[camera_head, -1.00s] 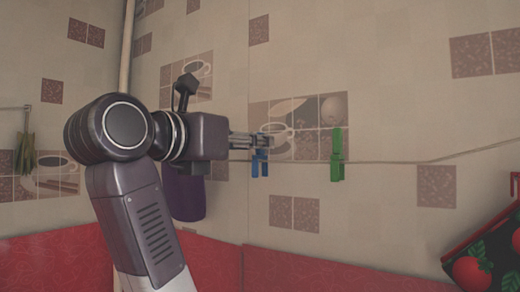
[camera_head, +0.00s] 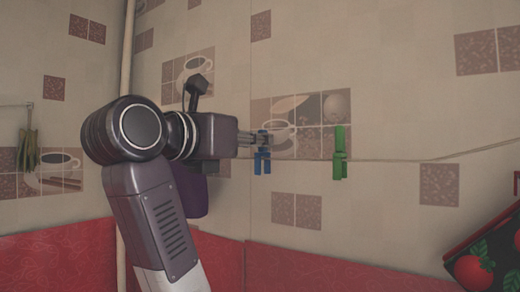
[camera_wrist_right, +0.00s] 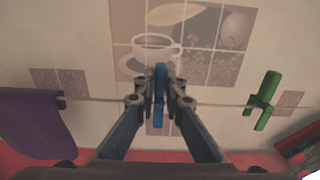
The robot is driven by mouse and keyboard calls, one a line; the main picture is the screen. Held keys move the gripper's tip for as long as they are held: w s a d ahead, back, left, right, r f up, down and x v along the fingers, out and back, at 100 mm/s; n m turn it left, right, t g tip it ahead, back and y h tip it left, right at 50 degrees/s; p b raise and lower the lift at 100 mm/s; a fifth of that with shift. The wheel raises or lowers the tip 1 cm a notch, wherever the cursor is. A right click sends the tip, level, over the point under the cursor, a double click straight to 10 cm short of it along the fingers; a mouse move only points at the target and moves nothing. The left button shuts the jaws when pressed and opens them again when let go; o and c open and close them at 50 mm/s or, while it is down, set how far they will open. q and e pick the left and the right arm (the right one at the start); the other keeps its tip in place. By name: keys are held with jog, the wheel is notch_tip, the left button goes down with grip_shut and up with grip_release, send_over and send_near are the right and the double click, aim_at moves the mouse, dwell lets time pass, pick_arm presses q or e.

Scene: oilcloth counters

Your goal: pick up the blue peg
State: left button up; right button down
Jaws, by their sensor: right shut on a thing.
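The blue peg (camera_head: 262,165) is a small clothespin on a line strung across the tiled wall. My right gripper (camera_head: 262,140) reaches it from the left and is shut on its upper part. In the right wrist view the blue peg (camera_wrist_right: 160,98) stands upright between the two fingertips of my right gripper (camera_wrist_right: 160,100), with the line passing behind. The fingers hide part of the peg, and I cannot tell whether it is still clipped to the line. My left gripper is not in view.
A green peg (camera_head: 340,155) hangs on the line (camera_head: 400,160) to the right. A purple cloth (camera_head: 193,195) hangs behind my right arm. A dark item with red tomatoes (camera_head: 472,270) is at the lower right. The wall stands close behind the line.

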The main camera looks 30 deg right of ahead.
aim_at(258, 153)
notch_tip(258, 153, up, 20)
dwell(0.6)
